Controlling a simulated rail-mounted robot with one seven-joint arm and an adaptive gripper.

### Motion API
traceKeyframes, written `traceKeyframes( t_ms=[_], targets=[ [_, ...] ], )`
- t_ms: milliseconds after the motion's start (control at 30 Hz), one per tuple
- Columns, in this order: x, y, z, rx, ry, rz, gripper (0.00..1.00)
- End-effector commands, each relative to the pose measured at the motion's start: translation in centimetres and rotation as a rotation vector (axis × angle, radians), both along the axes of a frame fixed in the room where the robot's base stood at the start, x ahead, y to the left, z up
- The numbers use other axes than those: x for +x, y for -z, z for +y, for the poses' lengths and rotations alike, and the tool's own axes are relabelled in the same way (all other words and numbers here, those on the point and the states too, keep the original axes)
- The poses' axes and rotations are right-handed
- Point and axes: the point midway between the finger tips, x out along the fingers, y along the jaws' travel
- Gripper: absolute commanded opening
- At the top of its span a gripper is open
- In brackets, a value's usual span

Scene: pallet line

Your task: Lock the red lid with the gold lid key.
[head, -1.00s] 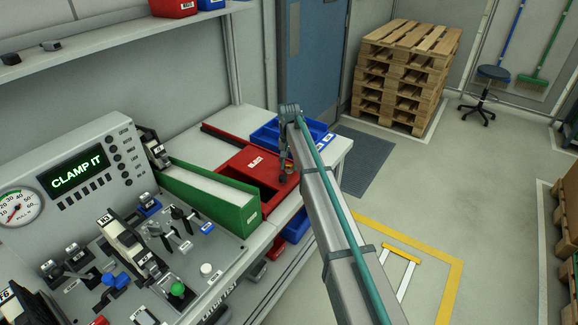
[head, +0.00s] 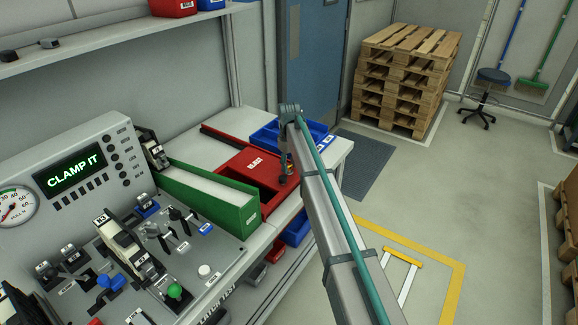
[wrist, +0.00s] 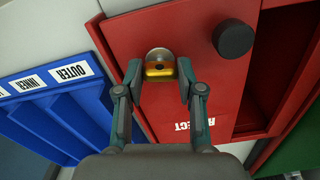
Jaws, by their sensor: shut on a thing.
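The red lid (wrist: 210,85) fills the middle of the wrist view, with a black round knob (wrist: 235,40) on it and a white REJECT label. My gripper (wrist: 160,70) is shut on the gold lid key (wrist: 160,72), a gold piece with a pale rounded top between the two fingertips. The key is over the lid's left part, beside the label; whether it touches the lid or sits in a lock I cannot tell. In the head view the red lid (head: 245,160) lies at the bench's far end, with my gripper (head: 288,174) over its right side.
A blue tray (wrist: 55,105) labelled OUTER and INNER lies left of the red lid in the wrist view. In the head view a green-sided bin (head: 225,207) stands nearer on the bench, beside the control panel (head: 90,165). The floor to the right is mostly clear.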

Motion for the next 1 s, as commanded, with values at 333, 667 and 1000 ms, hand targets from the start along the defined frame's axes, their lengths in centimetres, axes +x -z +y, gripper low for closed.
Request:
traceKeyframes(
  t_ms=[333, 667, 1000],
  targets=[
    [0.05, -0.06, 0.0, 0.0, -0.175, -0.001, 0.02],
    [0.05, -0.07, 0.0, 0.0, -0.216, -0.001, 0.03],
    [0.05, -0.07, 0.0, 0.0, -0.217, -0.001, 0.47]
  ],
)
